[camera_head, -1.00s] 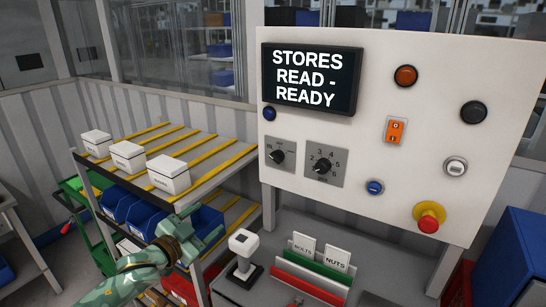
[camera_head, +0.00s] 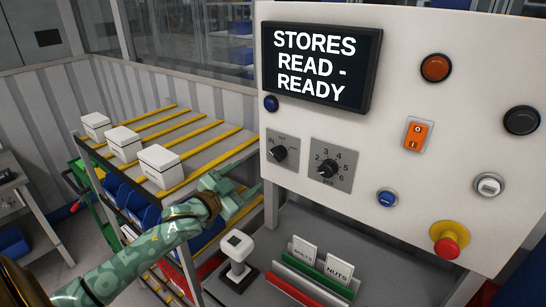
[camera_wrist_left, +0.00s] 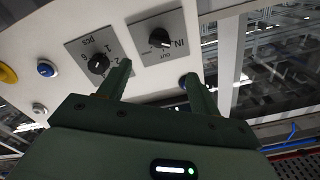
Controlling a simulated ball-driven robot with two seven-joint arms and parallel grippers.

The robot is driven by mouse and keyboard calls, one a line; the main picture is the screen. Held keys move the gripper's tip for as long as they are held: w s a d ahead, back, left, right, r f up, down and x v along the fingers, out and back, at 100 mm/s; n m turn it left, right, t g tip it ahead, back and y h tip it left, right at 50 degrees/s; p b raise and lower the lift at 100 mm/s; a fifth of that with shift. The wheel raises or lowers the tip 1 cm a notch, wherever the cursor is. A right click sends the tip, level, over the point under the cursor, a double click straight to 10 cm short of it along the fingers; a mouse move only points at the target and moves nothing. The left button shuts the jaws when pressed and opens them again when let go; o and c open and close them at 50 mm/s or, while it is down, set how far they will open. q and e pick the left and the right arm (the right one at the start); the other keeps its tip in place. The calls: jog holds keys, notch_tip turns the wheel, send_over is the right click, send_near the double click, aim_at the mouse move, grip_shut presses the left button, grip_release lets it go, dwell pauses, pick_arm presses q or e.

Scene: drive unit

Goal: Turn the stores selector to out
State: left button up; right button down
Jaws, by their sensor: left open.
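The stores selector (camera_head: 279,153) is a black knob on a grey square plate, on the left of the white panel below the screen. It also shows from close by in the wrist view (camera_wrist_left: 160,38), upside down, with IN and OUT printed on its plate. Its pointer seems to be on the IN side. My left gripper (camera_head: 245,190) is open and empty, below and left of the selector in the head view. In the wrist view its two fingers (camera_wrist_left: 160,78) point toward the panel, apart from the knob. My right gripper is not in view.
The screen (camera_head: 318,66) reads "STORES READ - READY". A numbered dial (camera_head: 328,168) sits right of the selector. A red emergency button (camera_head: 447,245) is at the panel's lower right. A rack (camera_head: 200,150) with white boxes stands left; a joystick (camera_head: 237,248) stands below.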

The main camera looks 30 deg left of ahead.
aim_at(275, 157)
pick_arm(q)
jog(key=w, duration=0.8)
jog(key=w+d, duration=0.1)
jog(key=w, duration=0.3)
jog(key=shift+w+f, duration=0.1)
jog(key=shift+w, duration=0.2)
jog(key=c, duration=1)
